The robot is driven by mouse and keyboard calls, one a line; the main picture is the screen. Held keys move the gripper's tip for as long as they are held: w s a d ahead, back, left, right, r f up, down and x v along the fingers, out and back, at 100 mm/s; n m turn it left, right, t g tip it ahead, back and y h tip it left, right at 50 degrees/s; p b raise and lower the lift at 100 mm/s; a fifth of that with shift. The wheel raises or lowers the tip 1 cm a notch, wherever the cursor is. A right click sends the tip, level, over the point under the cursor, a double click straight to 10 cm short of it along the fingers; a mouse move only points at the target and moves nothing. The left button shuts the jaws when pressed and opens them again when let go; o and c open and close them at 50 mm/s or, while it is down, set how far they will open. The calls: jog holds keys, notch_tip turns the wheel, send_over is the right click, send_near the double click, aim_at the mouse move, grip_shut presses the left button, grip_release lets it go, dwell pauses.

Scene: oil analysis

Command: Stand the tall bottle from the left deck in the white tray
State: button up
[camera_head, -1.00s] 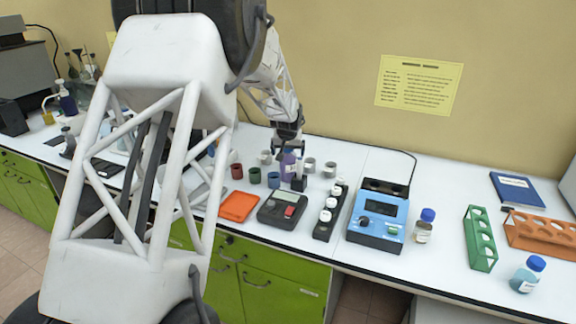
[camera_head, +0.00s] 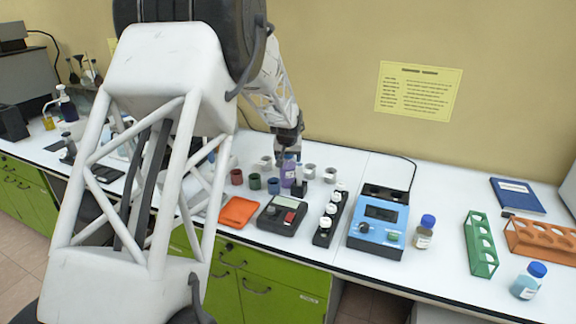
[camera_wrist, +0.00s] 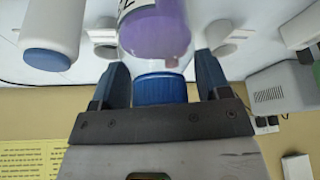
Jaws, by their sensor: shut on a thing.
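My gripper (camera_head: 289,152) is shut on a clear bottle with purple contents (camera_head: 289,174). In the wrist view the fingers (camera_wrist: 160,90) sit either side of its blue cap (camera_wrist: 160,88), and the purple contents (camera_wrist: 155,30) show beyond the cap. The bottle looks upright, among small cups on the white bench. I cannot tell whether its base touches the bench. I cannot make out the white tray clearly; my arm covers much of the left side of the bench in the head view.
Red (camera_head: 236,177), green (camera_head: 254,181) and pale cups (camera_head: 309,171) stand close to the bottle. A dark meter (camera_head: 282,214), a black rack with white-capped vials (camera_head: 328,220) and a blue device (camera_head: 379,222) lie nearby. In the wrist view, another blue-capped bottle (camera_wrist: 52,30) is at left.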

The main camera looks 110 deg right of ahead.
jog(key=shift+r, duration=0.1)
jog(key=shift+r, duration=4.95)
jog(key=shift+w, duration=0.1)
